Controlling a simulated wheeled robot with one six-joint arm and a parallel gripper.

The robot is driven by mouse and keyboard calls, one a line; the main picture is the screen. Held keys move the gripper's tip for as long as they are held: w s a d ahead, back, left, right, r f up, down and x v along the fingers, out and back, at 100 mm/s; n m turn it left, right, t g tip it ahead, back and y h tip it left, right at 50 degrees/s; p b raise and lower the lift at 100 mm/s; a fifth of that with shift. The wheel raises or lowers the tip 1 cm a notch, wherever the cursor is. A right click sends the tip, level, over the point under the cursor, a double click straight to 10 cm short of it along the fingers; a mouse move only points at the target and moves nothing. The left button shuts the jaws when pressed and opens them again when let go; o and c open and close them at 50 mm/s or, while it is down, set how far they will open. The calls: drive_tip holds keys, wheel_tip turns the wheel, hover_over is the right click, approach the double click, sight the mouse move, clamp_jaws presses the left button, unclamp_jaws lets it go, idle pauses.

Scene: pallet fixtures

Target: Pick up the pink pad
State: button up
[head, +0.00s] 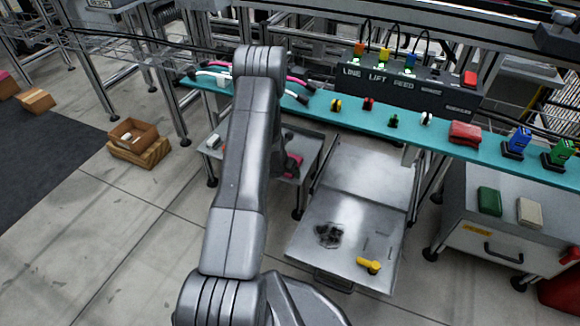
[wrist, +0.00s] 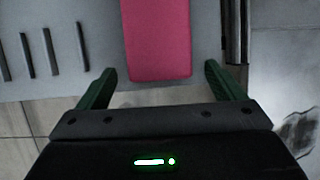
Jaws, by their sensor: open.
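The pink pad (wrist: 157,38) lies on a grey surface in the wrist view, cut off by the top edge of the picture. In the head view a pink patch of it (head: 293,166) shows beside my arm, on the small grey table (head: 309,148). My gripper (wrist: 159,70) is open, with its green fingers apart on either side of the pad's near end. Nothing is held. I cannot tell how high the fingers are above the pad.
Dark slots (wrist: 52,52) mark the surface left of the pad. A metal-topped pallet table (head: 345,240) with a yellow-handled part (head: 369,266) stands to the right. A teal shelf (head: 320,105) with plugs and a red pouch (head: 465,132) runs behind. Floor at left has a cardboard box (head: 133,136).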

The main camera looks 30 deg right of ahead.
drive_tip(key=shift+d+f, duration=0.15)
drive_tip(key=shift+f, duration=0.1)
drive_tip(key=c, duration=1.1)
drive_tip(key=shift+o, duration=0.2)
drive_tip(key=shift+r, duration=0.1)
wheel_tip(320, 180, up, 10)
drive_tip(key=p, duration=0.7)
drive_tip(key=shift+p, duration=0.3)
